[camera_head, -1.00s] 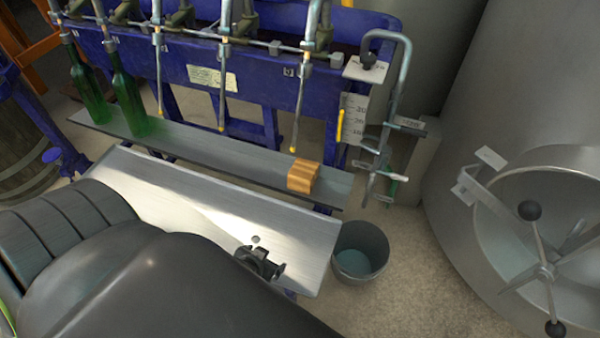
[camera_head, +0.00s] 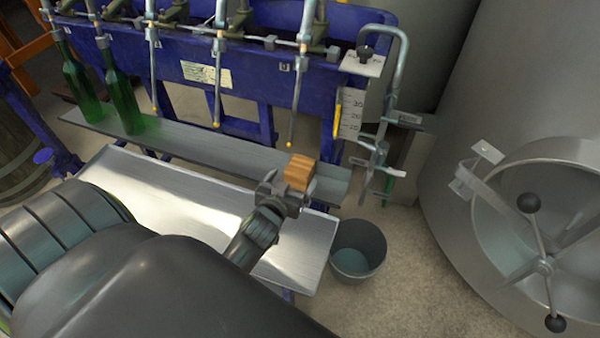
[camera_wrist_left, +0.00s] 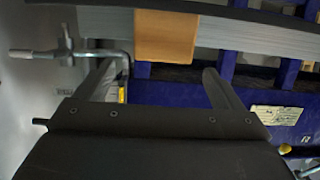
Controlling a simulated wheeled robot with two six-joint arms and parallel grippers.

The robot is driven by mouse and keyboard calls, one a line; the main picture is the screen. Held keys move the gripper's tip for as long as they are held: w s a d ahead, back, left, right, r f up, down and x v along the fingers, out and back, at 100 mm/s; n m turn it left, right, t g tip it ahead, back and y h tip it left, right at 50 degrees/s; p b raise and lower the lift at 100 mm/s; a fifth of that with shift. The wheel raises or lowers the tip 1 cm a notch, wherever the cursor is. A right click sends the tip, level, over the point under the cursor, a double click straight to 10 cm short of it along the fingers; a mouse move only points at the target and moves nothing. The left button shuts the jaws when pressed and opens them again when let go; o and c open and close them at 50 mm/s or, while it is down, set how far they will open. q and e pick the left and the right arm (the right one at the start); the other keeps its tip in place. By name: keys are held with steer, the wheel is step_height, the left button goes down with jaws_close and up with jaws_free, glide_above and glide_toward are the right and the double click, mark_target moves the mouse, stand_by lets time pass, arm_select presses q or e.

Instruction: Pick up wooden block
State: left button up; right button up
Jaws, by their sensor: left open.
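The wooden block (camera_head: 300,172) sits on the right part of the narrow grey shelf (camera_head: 230,150) below the filling spouts. My left gripper (camera_head: 283,190) is at the near side of the block in the head view, its fingers partly hidden by the gripper body and the block. In the left wrist view the block (camera_wrist_left: 166,38) lies beyond the open fingers (camera_wrist_left: 160,82), roughly between their lines, with a gap to the tips. The gripper holds nothing. My right gripper is in neither view.
Two green bottles (camera_head: 123,97) stand at the shelf's left end. Filling spouts (camera_head: 291,115) hang above the shelf. A sloped metal tray (camera_head: 170,205) lies in front, with a grey bucket (camera_head: 357,249) to its right. A large steel tank (camera_head: 520,110) fills the right.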

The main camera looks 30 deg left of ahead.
mark_target(298, 170)
arm_select(q)
steer(key=shift+x, duration=3.85)
steer(key=shift+s+a, duration=0.1)
steer(key=shift+a, duration=0.1)
steer(key=c, duration=1.2)
